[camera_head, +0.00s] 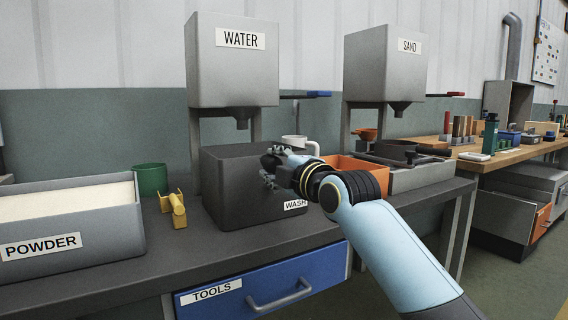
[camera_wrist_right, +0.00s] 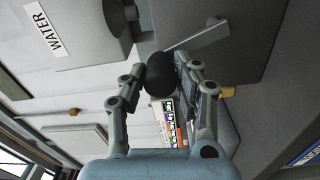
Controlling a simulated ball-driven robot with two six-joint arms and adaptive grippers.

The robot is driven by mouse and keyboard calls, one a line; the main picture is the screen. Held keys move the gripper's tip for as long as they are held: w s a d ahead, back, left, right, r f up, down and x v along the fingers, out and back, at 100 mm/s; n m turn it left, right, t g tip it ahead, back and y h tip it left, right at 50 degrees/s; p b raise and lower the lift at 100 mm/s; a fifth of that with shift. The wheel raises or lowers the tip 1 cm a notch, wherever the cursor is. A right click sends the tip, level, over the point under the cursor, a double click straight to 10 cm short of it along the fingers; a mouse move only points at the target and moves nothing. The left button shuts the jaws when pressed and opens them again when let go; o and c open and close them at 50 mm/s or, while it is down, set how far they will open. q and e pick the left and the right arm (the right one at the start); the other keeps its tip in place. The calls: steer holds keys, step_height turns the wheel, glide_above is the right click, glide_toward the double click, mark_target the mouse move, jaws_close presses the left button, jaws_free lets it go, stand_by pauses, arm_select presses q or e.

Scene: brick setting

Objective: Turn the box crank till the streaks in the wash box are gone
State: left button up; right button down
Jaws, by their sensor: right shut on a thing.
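The dark grey wash box (camera_head: 235,200) stands on the bench under the water hopper, with a WASH label low on its front. My right gripper (camera_head: 270,168) is at the upper part of the box in the head view and hides the crank there. In the right wrist view, my right gripper (camera_wrist_right: 160,88) is shut around the round black crank knob (camera_wrist_right: 160,75). The grey crank arm (camera_wrist_right: 205,35) runs from near the knob toward the box. The inside of the box does not show, so I cannot see any streaks. My left gripper does not show.
The water hopper (camera_head: 232,75) hangs above the box and the sand hopper (camera_head: 385,70) stands to its right. Left of the box are a yellow piece (camera_head: 178,210), a green cup (camera_head: 150,178) and the powder bin (camera_head: 70,245). An orange bin (camera_head: 350,170) is behind my right arm.

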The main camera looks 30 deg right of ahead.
steer(key=shift+s+a+f+n+b, duration=0.15)
steer(key=shift+a+f+n, duration=0.4)
steer(key=shift+n, duration=0.6)
steer(key=shift+w+a+f+n+b, duration=0.1)
steer(key=shift+a+f+n+b, duration=0.25)
steer(key=shift+a+n, duration=0.6)
steer(key=shift+s+a+f+n+b, duration=0.15)
steer(key=shift+a+f+n, duration=0.3)
steer(key=shift+n, duration=0.95)
steer(key=shift+d+f, duration=0.15)
steer(key=shift+w, duration=0.1)
steer(key=c, duration=1)
jaws_free()
steer(key=s, duration=0.8)
steer(key=s+d, duration=0.1)
steer(key=s, duration=0.3)
